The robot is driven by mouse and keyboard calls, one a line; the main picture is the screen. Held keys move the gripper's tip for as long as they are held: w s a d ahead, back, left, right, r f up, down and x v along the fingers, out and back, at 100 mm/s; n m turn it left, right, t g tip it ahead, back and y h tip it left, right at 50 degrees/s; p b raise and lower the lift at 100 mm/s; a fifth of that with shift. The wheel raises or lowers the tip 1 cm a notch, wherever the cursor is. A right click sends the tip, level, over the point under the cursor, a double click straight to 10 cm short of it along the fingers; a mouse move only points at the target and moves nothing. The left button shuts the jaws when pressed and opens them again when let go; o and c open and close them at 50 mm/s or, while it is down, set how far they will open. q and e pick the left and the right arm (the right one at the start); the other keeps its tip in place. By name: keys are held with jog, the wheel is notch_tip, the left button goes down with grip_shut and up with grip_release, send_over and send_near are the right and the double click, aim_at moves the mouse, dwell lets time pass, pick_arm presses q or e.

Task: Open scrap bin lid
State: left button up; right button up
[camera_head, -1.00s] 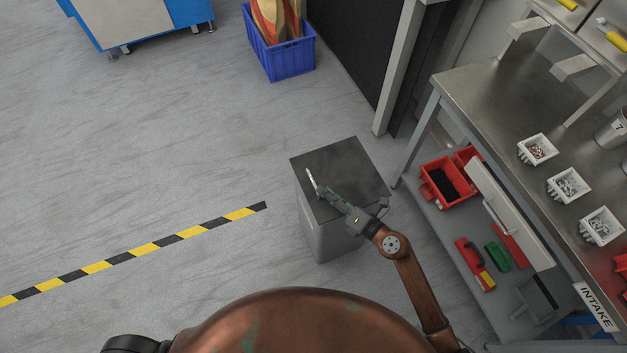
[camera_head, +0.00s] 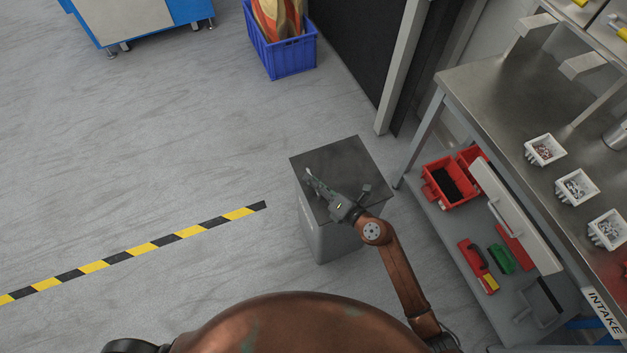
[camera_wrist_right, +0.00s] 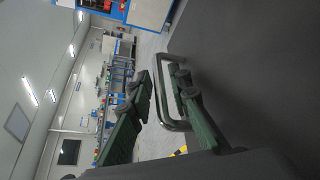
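The scrap bin (camera_head: 322,238) is a grey box with a dark flat lid (camera_head: 350,158), standing on the floor in the middle of the head view. The lid looks shut. A metal bar handle (camera_wrist_right: 160,95) shows in the right wrist view at the lid's edge. My right gripper (camera_head: 314,183) reaches over the lid to the handle at its left side. In the wrist view its green fingers (camera_wrist_right: 157,88) are apart, with the handle bar between them; I cannot tell if either finger touches it. My left gripper is not in view.
A steel workbench (camera_head: 500,95) with white part trays and a lower shelf (camera_head: 447,245) of red bins stands close on the right. A blue crate (camera_head: 290,62) stands behind. The floor left of the bin is clear, with a striped tape line (camera_head: 140,250).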

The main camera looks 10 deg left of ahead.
grip_shut()
jog(key=shift+r, duration=0.1)
dwell(0.4)
